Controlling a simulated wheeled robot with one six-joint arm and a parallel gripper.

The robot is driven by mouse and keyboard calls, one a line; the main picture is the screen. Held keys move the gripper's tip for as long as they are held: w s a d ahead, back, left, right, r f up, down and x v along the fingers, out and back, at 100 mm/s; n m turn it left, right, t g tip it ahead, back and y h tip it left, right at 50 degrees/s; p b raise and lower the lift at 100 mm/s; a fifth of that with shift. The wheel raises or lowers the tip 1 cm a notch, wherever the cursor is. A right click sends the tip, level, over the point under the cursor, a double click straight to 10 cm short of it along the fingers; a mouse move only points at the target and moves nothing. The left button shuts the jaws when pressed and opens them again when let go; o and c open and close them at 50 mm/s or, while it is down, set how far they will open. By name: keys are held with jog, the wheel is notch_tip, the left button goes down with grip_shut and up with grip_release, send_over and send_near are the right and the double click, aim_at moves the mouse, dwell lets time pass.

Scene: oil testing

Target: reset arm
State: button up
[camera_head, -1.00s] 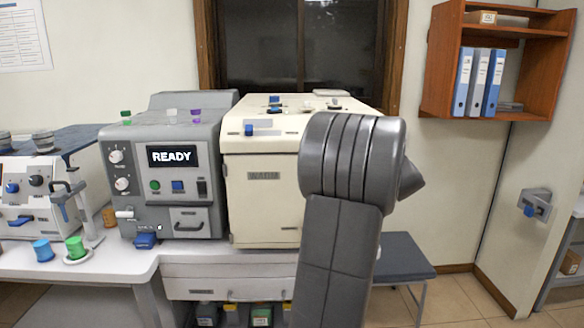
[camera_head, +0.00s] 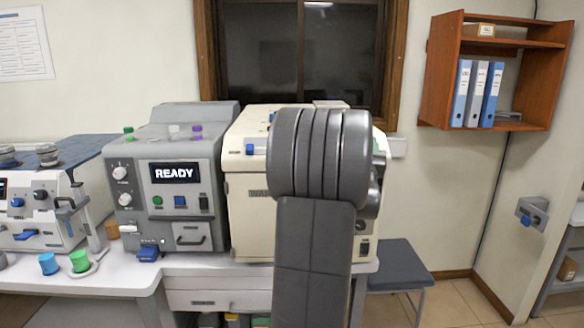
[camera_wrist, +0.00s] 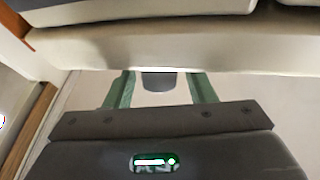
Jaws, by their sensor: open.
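My arm (camera_head: 316,220) stands upright in the front middle of the head view, and its thick grey elbow covers much of the cream machine. My gripper is hidden in the head view. In the wrist view my gripper (camera_wrist: 161,76) shows two green fingers spread apart with nothing between them. A pale wall-like surface and a small grey shape lie beyond the fingers. A cream edge, which I cannot identify for sure, runs across the top of that view.
The grey tester (camera_head: 170,185) reads READY on the bench, beside the cream machine (camera_head: 247,205). Blue (camera_head: 48,263) and green (camera_head: 80,261) cups stand at the bench's left front. A dark stool (camera_head: 398,262) stands right of the bench. A wooden shelf (camera_head: 509,42) hangs on the wall.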

jog(key=b+v, duration=0.4)
jog(key=v, duration=0.7)
jog(key=shift+b, duration=0.3)
jog(key=shift+a, duration=0.15)
